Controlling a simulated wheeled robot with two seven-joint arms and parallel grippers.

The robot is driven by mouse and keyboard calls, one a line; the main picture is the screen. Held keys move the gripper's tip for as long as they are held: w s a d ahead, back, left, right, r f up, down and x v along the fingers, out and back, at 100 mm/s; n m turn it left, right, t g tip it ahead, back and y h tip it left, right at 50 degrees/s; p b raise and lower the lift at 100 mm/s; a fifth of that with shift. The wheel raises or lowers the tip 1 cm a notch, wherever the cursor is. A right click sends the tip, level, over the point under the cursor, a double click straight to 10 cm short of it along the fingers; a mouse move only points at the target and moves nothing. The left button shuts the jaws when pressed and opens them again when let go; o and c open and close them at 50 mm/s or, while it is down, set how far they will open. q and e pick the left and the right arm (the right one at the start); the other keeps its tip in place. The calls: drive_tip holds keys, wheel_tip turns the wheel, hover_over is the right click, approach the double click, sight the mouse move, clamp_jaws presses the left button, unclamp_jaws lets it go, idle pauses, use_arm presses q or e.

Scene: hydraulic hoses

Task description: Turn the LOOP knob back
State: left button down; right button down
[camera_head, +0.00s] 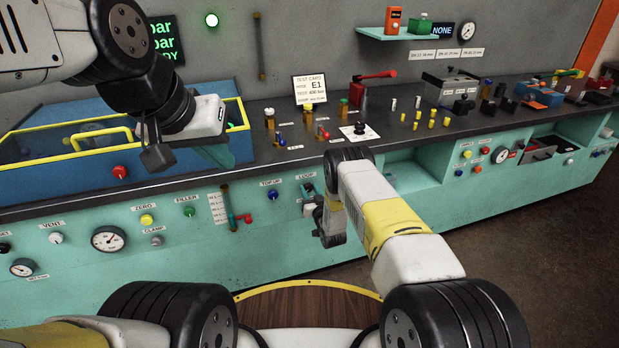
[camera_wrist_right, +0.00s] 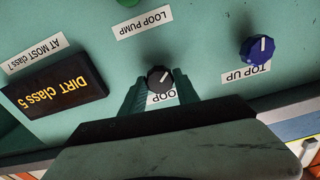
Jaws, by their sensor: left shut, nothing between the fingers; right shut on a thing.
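The LOOP knob (camera_wrist_right: 159,78) is small, black and round with a pale pointer line, seen in the right wrist view on the teal panel. The two teal fingers of my right gripper (camera_wrist_right: 160,82) are shut on it, one on each side. The LOOP label (camera_wrist_right: 162,96) is partly covered by the gripper and reads upside down there. In the head view the LOOP label (camera_head: 306,177) shows above my right gripper (camera_head: 308,194), and the knob itself is hard to make out. My left gripper (camera_head: 226,157) is shut and empty beside the blue tub at the left.
A blue TOP UP knob (camera_wrist_right: 257,50) sits beside the LOOP knob. A dark display (camera_wrist_right: 52,92) reads "DIRT class 5". A LOOP PUMP label (camera_wrist_right: 142,22) is nearby. The blue tub (camera_head: 60,120) with yellow rim stands on the bench. A test card (camera_head: 309,89) reads E1.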

drive_tip(key=n, duration=0.5)
drive_tip(key=shift+n, duration=2.4)
drive_tip(key=c, duration=0.9)
unclamp_jaws()
drive_tip(key=shift+s, duration=0.1)
drive_tip(key=v, duration=0.7)
drive_tip(key=shift+s, duration=0.3)
